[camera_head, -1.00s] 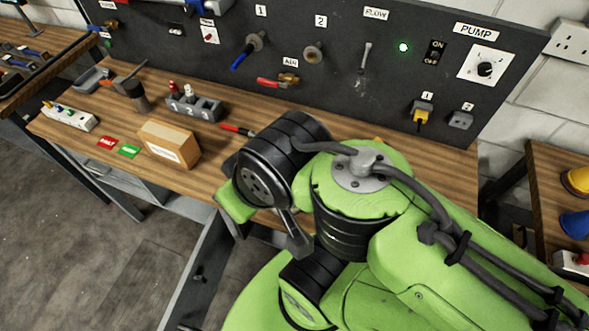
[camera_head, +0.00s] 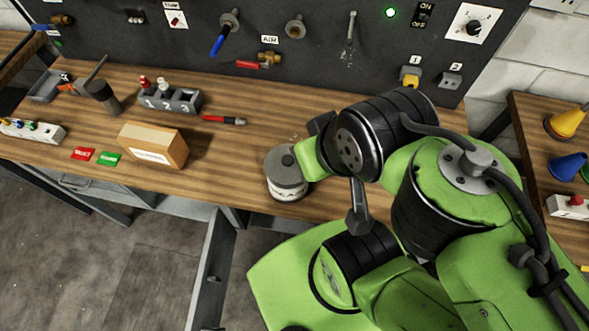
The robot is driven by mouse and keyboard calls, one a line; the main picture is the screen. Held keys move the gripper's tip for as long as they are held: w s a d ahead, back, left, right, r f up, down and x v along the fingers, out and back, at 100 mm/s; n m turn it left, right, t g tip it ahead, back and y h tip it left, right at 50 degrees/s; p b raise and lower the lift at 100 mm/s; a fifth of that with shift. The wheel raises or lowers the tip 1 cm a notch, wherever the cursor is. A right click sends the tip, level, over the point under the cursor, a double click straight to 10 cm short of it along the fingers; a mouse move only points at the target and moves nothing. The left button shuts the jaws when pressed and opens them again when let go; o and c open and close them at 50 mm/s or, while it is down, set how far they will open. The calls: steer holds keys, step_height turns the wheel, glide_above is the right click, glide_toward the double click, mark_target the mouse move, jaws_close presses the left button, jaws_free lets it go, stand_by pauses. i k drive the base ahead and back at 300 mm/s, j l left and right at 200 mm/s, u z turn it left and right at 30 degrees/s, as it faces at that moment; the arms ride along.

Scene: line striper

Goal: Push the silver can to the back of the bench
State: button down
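A short, wide silver-grey can (camera_head: 286,177) stands upright on the wooden bench (camera_head: 225,178), near its front edge. It has a grey top with a dark round spot and a pale band lower down. My green and black arm reaches over the bench just right of the can and overlaps its right edge in the picture. I cannot tell whether the arm touches it. My gripper's fingertips are not visible, hidden by the arm.
Behind the can the bench is mostly clear up to the dark panel (camera_head: 190,60). A red-handled tool (camera_head: 222,120) lies behind and left of it. A grey numbered holder (camera_head: 172,100) and a cardboard box (camera_head: 153,146) stand further left.

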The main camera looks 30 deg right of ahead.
mark_target(292, 194)
steer(key=k+u, duration=0.15)
steer(key=u, duration=0.25)
steer(key=k+j+u, duration=0.1)
steer(key=u, duration=0.35)
steer(key=k+j+u, duration=0.1)
steer(key=u, duration=0.3)
steer(key=j+u, duration=0.2)
steer(key=u, duration=0.25)
steer(key=k+j+u, duration=0.1)
steer(key=u, duration=0.3)
steer(key=j+u, duration=0.3)
steer(key=u, duration=0.15)
